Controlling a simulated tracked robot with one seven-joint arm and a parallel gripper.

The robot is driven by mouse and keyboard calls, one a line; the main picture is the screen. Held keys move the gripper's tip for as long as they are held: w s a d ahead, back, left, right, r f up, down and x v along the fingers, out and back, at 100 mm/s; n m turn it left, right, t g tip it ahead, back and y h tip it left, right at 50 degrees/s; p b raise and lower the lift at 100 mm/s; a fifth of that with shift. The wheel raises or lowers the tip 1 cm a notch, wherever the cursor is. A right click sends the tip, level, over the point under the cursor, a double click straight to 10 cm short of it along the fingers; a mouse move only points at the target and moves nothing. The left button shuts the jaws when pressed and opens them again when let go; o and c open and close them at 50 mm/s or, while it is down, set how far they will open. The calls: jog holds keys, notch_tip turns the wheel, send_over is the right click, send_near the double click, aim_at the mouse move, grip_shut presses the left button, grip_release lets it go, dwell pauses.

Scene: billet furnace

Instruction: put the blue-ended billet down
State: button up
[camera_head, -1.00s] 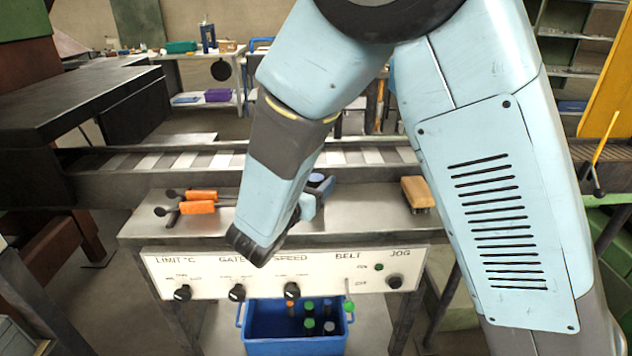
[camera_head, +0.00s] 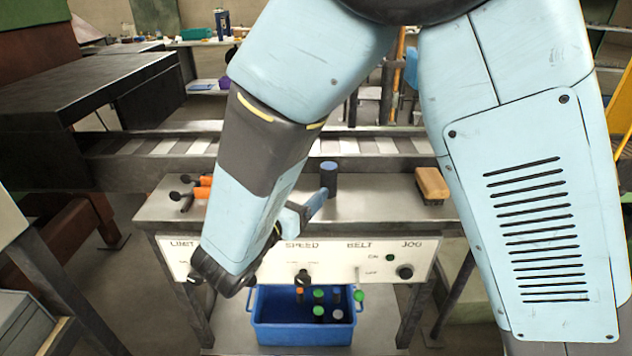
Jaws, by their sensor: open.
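The blue-ended billet (camera_head: 329,181) is a dark short cylinder with a blue top face. It stands upright on the metal bench top (camera_head: 375,205), behind the control panel. My gripper (camera_head: 314,204) is open at the near left of the billet, low over the bench. My wrist and forearm hide the rest of the gripper and part of the bench.
Orange-handled tools (camera_head: 202,187) lie at the bench's left, and a wooden-backed brush (camera_head: 432,184) at its right. A control panel (camera_head: 350,258) with knobs fronts the bench. A blue crate (camera_head: 300,334) below holds several colour-ended billets. A roller conveyor (camera_head: 370,146) runs behind.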

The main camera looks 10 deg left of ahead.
jog(key=shift+v, duration=0.9)
jog(key=w+d+r+m+g+h, duration=0.25)
jog(key=d+m+g, duration=0.4)
jog(key=d, duration=0.65)
jog(key=w+d+r+m+g+h, duration=0.25)
jog(key=d+m+g, duration=0.4)
jog(key=d, duration=0.65)
jog(key=s+d+r+m+y, duration=0.4)
jog(key=s+d+m+y, duration=0.1)
jog(key=m, duration=0.4)
jog(key=s+d+r+m+t+y, duration=0.1)
jog(key=s+d+r+m+y, duration=0.3)
jog(key=d+m, duration=0.4)
jog(key=shift+s+d+m+y, duration=0.35)
jog(key=shift+s+m+y, duration=0.45)
jog(key=shift+s+m, duration=0.4)
